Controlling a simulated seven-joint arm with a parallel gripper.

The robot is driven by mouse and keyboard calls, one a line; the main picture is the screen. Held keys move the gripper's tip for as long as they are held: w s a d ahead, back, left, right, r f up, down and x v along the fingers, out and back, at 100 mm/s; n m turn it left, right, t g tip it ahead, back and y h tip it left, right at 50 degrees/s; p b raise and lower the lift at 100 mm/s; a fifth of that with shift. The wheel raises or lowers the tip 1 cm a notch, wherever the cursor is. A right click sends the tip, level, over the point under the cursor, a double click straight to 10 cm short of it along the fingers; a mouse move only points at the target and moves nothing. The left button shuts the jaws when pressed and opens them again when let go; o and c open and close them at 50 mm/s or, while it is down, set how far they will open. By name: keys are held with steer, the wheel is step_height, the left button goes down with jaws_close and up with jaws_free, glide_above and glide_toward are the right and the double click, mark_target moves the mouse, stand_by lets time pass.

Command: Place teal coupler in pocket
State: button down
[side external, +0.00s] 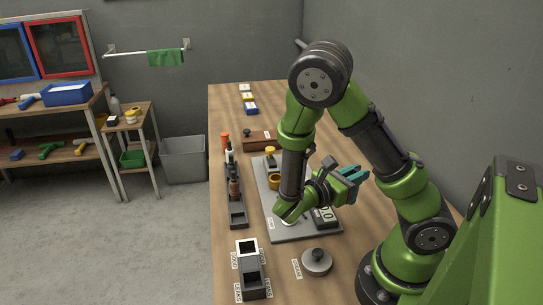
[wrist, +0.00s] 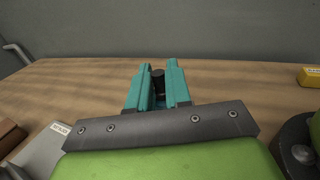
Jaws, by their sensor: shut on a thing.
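My gripper (side external: 353,173) has teal fingers and is held sideways above the right part of the bench, pointing towards the wall. In the wrist view, my gripper (wrist: 158,88) is shut on a dark round-ended piece (wrist: 158,77), which seems to be the coupler. Any teal on it cannot be told from the teal fingers. A long dark rack (side external: 237,213) with several pockets in a row stands on the left of the bench, with some upright pieces in it. A two-part bin (side external: 251,279), white-rimmed and dark, stands nearer the front, with labels beside it.
A grey plate (side external: 275,227) under my arm carries a brass-coloured ring part (side external: 274,182) and a gauge with a display (side external: 325,216). A round metal lidded thing (side external: 317,261) stands at the front. A brown block (side external: 259,140) and small labelled boxes (side external: 250,108) stand farther back.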

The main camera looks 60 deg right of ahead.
steer(key=shift+w+d+f, duration=0.1)
steer(key=shift+f, duration=0.25)
steer(key=w+d+f, duration=0.1)
steer(key=w+d, duration=0.2)
steer(key=w, duration=0.1)
steer(key=w+d+f, duration=0.2)
steer(key=w+d, duration=0.1)
steer(key=w, duration=0.1)
steer(key=w+d+f, duration=0.2)
steer(key=w+d, duration=0.2)
steer(key=shift+d, duration=0.1)
steer(key=shift+f, duration=0.1)
steer(key=c, duration=1.1)
jaws_free()
steer(key=shift+o, duration=0.2)
